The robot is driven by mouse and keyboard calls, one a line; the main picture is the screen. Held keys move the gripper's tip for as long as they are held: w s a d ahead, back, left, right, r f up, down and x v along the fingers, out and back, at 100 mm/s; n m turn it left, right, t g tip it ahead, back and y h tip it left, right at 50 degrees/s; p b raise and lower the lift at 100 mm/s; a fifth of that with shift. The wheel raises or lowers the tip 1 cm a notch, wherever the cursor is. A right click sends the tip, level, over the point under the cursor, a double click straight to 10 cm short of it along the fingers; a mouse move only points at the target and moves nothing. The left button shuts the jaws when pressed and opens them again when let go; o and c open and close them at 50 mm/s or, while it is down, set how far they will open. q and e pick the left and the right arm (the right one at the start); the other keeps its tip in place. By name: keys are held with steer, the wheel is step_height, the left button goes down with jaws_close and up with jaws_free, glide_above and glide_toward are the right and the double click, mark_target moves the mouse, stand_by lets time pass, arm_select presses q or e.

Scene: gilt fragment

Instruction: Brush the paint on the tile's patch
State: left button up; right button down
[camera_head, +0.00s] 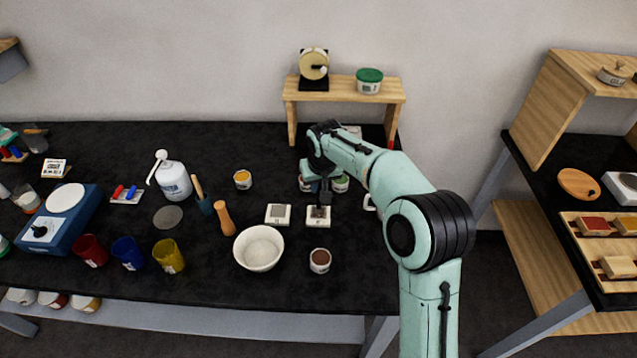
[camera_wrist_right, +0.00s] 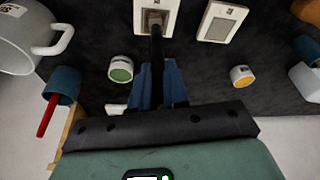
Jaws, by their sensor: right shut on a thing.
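My right gripper (camera_head: 322,186) is shut on a dark-handled brush (camera_wrist_right: 157,45), held upright with its head down. Its blue fingers (camera_wrist_right: 158,85) close around the handle in the right wrist view. The brush head is over the dark patch of a white tile (camera_head: 318,223), also seen in the wrist view (camera_wrist_right: 141,28). The brush covers part of the patch, and I cannot tell how firmly it touches. A second white tile (camera_head: 288,214) with a grey-green patch lies to the left. A small cup of brown paint (camera_head: 320,260) stands in front. My left gripper is out of view.
A white bowl (camera_head: 258,248) and a wooden-handled tool (camera_head: 224,218) stand left of the tiles. Small paint jars (camera_head: 341,183) sit behind the gripper, near a wooden shelf (camera_head: 345,90). Coloured cups (camera_head: 168,256) and a blue device (camera_head: 58,225) are farther left.

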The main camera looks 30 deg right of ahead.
steer(key=shift+s+f, duration=0.1)
stand_by(1.1)
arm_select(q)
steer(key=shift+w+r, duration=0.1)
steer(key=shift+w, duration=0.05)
arm_select(e)
steer(key=shift+r, duration=0.2)
steer(key=r+p, duration=0.1)
steer(key=r, duration=0.2)
steer(key=shift+w+r+p, duration=0.2)
steer(key=shift+p, duration=0.1)
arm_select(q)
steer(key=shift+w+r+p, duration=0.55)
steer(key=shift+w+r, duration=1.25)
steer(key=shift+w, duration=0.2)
arm_select(e)
steer(key=shift+r, duration=1.2)
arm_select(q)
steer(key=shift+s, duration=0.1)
